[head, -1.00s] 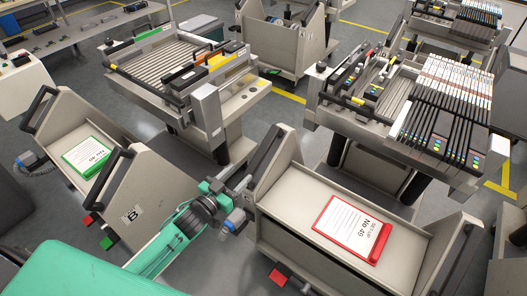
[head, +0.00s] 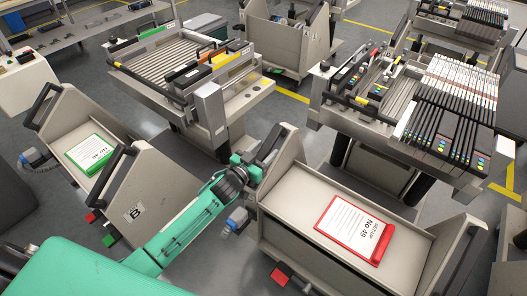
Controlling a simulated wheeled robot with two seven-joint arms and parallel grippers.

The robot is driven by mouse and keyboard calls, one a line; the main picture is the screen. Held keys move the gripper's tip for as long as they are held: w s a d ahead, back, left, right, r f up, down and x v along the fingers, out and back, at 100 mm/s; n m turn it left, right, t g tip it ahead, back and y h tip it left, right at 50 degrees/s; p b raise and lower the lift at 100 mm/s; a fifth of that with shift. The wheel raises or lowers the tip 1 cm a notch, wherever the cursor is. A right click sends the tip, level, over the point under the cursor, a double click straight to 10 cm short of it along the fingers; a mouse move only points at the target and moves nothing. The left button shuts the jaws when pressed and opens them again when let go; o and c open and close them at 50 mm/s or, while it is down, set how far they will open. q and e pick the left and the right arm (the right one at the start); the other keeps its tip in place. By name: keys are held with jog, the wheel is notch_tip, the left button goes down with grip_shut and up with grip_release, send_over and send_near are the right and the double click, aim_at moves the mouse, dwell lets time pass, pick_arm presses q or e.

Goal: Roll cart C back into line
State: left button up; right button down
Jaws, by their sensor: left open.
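A beige cart (head: 300,184) with a black handle (head: 270,144) on its left side panel stands at the lower right. No letter shows on it, so I cannot confirm that it is cart C. A red-framed card reading "Set-up No 49" (head: 352,229) lies in it. My left gripper (head: 254,164) is open at the near part of that handle; I cannot tell whether the handle is between the fingers. My right gripper is not in view. Cart B (head: 134,213), with a letter B on its side panel and a green-framed card (head: 90,154), stands to the left.
A feeder trolley with a slatted top (head: 175,65) stands behind cart B. Another trolley (head: 400,100), loaded with feeders, stands behind the right cart. Red pedals (head: 280,277) and a green pedal (head: 109,240) show near the floor. Grey floor shows between the trolleys.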

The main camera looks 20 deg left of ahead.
pick_arm(q)
grip_shut()
